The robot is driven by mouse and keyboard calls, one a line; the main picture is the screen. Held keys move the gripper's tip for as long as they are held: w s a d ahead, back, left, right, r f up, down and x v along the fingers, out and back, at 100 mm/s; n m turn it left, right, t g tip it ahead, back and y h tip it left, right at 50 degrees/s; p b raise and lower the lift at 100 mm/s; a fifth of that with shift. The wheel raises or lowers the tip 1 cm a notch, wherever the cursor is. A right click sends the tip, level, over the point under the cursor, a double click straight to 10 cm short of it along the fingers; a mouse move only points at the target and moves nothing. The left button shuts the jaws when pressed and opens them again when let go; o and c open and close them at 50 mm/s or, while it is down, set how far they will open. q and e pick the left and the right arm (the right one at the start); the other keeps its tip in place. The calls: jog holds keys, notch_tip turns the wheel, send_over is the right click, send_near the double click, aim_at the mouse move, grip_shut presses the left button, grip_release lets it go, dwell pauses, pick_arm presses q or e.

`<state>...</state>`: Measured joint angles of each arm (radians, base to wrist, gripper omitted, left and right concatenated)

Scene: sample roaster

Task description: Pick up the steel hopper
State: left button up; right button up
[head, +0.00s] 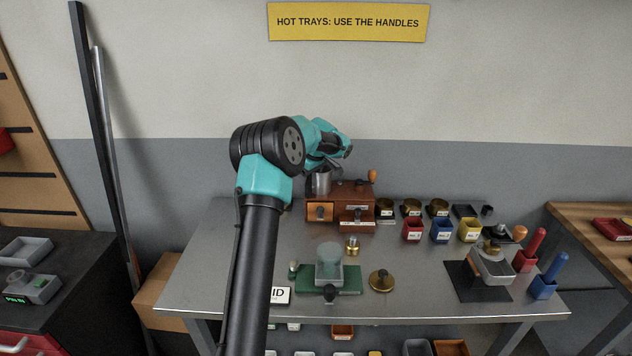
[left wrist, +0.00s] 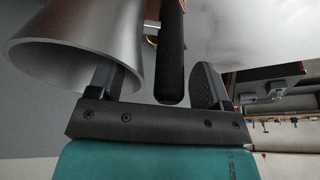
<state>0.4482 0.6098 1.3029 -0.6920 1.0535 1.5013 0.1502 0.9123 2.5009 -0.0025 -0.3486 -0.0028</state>
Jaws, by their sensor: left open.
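My left gripper (head: 322,164) is open at the hopper. In the left wrist view a black rounded bar (left wrist: 171,60) lies between the open fingers (left wrist: 158,85), and the left finger overlaps the hopper's mouth. I cannot tell whether anything touches. My right gripper is not in view.
Brass-topped tins (head: 411,208) and red, blue and yellow bins (head: 441,231) stand right of the roaster. A glass vessel on a green base (head: 330,270) and a brass disc (head: 381,281) are in front.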

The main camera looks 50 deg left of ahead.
pick_arm(q)
jog(key=shift+c, duration=0.2)
dwell(0.3)
jog(key=c, duration=0.9)
